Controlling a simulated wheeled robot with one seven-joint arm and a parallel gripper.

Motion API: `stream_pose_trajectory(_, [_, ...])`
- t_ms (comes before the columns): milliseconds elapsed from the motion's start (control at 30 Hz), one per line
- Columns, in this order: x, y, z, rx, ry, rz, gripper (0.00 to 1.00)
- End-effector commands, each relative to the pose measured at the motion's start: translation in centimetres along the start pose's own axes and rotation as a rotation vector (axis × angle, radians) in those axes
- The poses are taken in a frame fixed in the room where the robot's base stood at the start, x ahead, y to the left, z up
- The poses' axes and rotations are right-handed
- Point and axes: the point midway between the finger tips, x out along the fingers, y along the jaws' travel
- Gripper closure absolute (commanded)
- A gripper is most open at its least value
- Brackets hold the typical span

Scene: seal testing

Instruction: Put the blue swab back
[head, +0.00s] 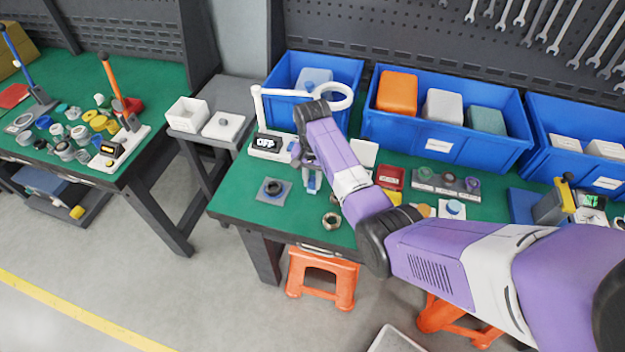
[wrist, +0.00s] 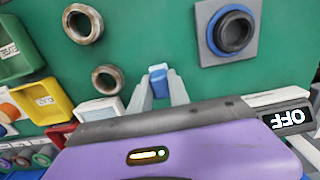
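In the head view my gripper (head: 311,178) is over the green table, just right of the sign reading OFF (head: 268,144). Much of it is hidden by my own arm there. A grey stand (head: 445,184) with several coloured round tops is at the right; I cannot tell whether it holds swabs.
A grey pad with a black ring (head: 274,190) lies left of my gripper. Metal rings (head: 332,220) lie near the front edge. A red tray (head: 390,178) is to the right. A white ring lamp (head: 337,98) and blue bins (head: 445,130) stand behind.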

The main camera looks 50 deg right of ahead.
Motion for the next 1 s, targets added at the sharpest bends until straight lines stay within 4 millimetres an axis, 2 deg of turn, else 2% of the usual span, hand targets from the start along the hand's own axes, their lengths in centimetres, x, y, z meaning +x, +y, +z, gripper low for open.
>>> stream_pose_trajectory(33, [0.0, 0.0, 0.0, 0.0, 0.0, 0.0, 0.67])
stream_pose_trajectory(100, [0.0, 0.0, 0.0, 0.0, 0.0, 0.0, 0.57])
stream_pose_trajectory(367, [0.0, 0.0, 0.0, 0.0, 0.0, 0.0, 0.57])
stream_pose_trajectory(533, [-0.9, -0.1, -0.1, 0.0, 0.002, -0.001, 0.57])
stream_pose_trajectory(667, [-2.9, -0.1, -0.1, 0.0, 0.004, -0.004, 0.57])
stream_pose_trajectory(1000, [-9.6, -0.1, -0.1, 0.0, 0.003, -0.003, 0.57])
